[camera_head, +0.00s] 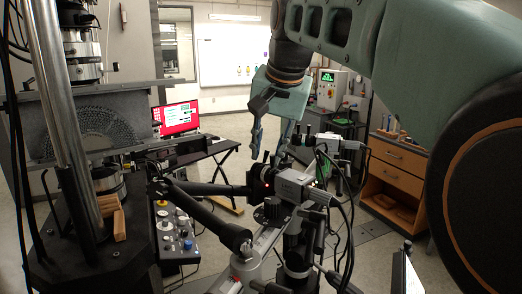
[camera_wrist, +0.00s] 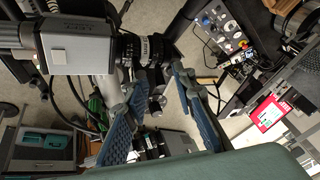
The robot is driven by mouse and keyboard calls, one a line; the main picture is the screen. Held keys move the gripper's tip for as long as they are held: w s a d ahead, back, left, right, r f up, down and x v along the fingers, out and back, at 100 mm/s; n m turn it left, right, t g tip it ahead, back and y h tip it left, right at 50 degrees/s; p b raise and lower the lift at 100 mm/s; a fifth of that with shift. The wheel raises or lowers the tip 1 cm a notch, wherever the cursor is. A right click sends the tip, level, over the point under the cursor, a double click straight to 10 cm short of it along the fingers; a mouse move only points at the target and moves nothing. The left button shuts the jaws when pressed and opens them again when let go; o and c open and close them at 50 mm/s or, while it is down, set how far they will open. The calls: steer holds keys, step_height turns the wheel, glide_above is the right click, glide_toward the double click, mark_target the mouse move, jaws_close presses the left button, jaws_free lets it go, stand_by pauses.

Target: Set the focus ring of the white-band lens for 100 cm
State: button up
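The white-band lens (camera_wrist: 145,50) is a black ribbed barrel with a pale band, on the front of a grey box camera (camera_wrist: 70,47) in the wrist view. In the head view the lens (camera_head: 261,180) and its grey camera (camera_head: 296,186) sit on a stand at the centre. My gripper (camera_wrist: 155,82) is open and empty. Its blue fingers are spread wide, with tips just short of the lens barrel, apparently apart from it. In the head view my gripper (camera_head: 269,142) hangs above the lens, pointing down. The ring's scale marks are too small to read.
A second grey camera with a black lens (camera_wrist: 148,146) shows beyond my fingers. Black support arms (camera_head: 205,188) and hanging cables (camera_head: 345,225) crowd the lens. A load frame with a steel column (camera_head: 62,110) stands at left.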

jaws_close()
steer(key=shift+d+r+p, duration=0.1)
steer(key=shift+p, duration=0.5)
steer(key=shift+w, duration=0.15)
jaws_free()
steer(key=v, duration=1.1)
steer(key=shift+d+r, duration=0.25)
steer(key=shift+r, duration=0.15)
